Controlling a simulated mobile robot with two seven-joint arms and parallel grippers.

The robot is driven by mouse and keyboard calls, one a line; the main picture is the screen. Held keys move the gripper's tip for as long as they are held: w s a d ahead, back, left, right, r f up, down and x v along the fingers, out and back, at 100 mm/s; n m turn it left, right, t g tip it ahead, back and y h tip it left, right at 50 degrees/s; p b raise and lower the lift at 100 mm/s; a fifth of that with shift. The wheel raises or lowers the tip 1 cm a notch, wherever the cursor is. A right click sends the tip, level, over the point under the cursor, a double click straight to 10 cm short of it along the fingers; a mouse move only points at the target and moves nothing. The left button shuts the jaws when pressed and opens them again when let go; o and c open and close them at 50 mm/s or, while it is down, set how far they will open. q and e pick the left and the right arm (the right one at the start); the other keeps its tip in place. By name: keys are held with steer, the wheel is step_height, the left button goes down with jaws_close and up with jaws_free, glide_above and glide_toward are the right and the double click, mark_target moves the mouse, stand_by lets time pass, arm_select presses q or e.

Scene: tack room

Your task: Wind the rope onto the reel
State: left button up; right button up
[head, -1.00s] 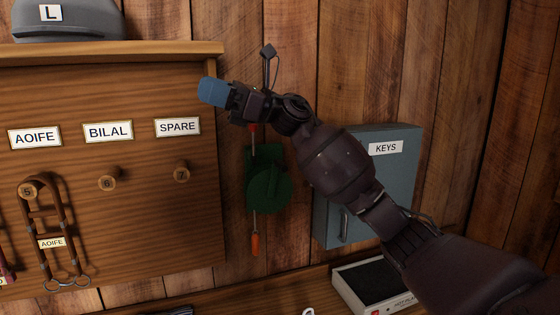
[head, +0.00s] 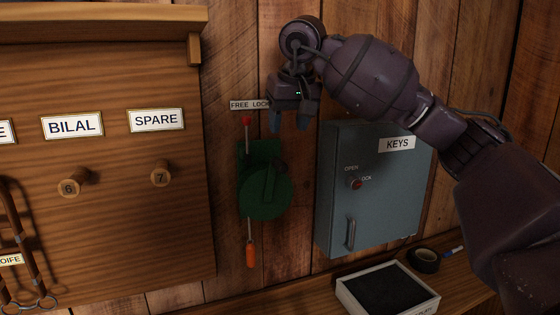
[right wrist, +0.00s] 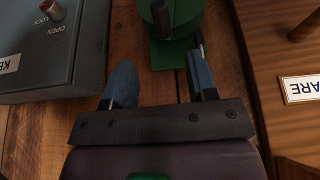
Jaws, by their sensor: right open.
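The green reel (head: 265,192) is fixed to the plank wall between the peg board and the key box. A dark crank-like part shows on its front. A lever with a red knob (head: 246,120) rises above it by a "FREE LOCK" label (head: 249,105). A pale cord with an orange end piece (head: 251,254) hangs below it. My right gripper (head: 289,122) is open and empty, fingers pointing down, above and right of the reel. In the right wrist view the reel (right wrist: 178,45) shows beyond the blue fingertips (right wrist: 160,72), apparently apart from them. My left gripper is out of view.
The grey-blue key box (head: 380,195), with a red-brown knob and a handle, juts out just right of the reel. The wooden peg board (head: 110,225) is to the left.

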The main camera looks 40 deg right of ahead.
mark_target(281, 161)
steer(key=x, duration=1)
steer(key=shift+a+f, duration=0.1)
steer(key=shift+f, duration=0.1)
jaws_close()
